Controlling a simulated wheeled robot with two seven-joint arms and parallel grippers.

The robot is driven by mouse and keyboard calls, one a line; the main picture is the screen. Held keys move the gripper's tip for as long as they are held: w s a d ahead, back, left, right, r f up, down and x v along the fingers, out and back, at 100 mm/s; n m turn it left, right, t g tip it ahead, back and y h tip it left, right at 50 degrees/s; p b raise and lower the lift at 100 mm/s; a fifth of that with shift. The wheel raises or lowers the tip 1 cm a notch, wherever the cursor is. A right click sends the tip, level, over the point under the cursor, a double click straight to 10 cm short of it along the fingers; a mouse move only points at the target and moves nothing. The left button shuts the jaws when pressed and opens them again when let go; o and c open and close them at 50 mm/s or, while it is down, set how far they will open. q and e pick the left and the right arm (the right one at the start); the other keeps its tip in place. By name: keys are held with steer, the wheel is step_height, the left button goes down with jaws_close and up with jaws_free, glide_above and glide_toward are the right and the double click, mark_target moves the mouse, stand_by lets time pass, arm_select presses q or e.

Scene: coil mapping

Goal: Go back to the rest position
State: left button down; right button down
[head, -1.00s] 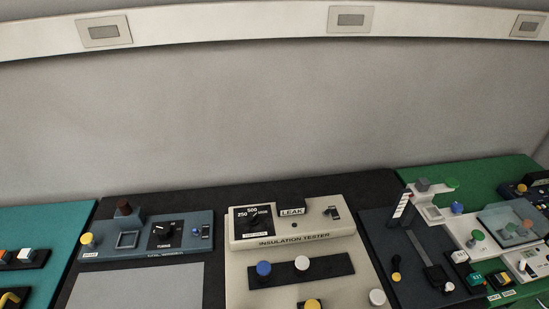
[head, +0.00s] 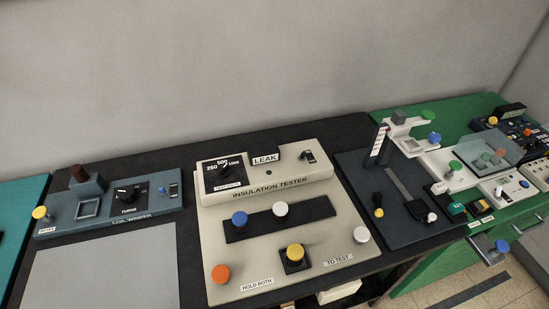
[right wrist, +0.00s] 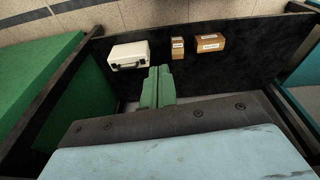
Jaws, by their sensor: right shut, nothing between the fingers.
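My right gripper (right wrist: 158,70) shows in the right wrist view as two green fingers side by side, shut with nothing between them. It points toward a dark shelf (right wrist: 240,66) under the bench. A white case (right wrist: 129,56) and small brown boxes (right wrist: 209,43) lie on that shelf, apart from the fingertips. Neither gripper shows in the head view, and my left gripper is in no view.
The head view shows the bench with a coil winder (head: 110,209), a cream insulation tester (head: 285,252), a dark lever panel (head: 370,165) and a green station (head: 465,118). A grey plate (head: 100,268) lies bare at left. Tiled floor (head: 500,280) shows at right.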

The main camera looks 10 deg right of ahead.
steer(key=s+d+f+b, duration=0.1)
steer(key=s+f+b, duration=0.2)
steer(key=s+f, duration=0.4)
steer(key=s+d+f+g+b, duration=0.1)
steer(key=s+f+b, duration=0.3)
steer(key=s+f, duration=0.4)
step_height(320, 180, down, 6)
steer(key=shift+s+d+r, duration=0.1)
steer(key=shift+s+d, duration=0.05)
steer(key=shift+d, duration=0.25)
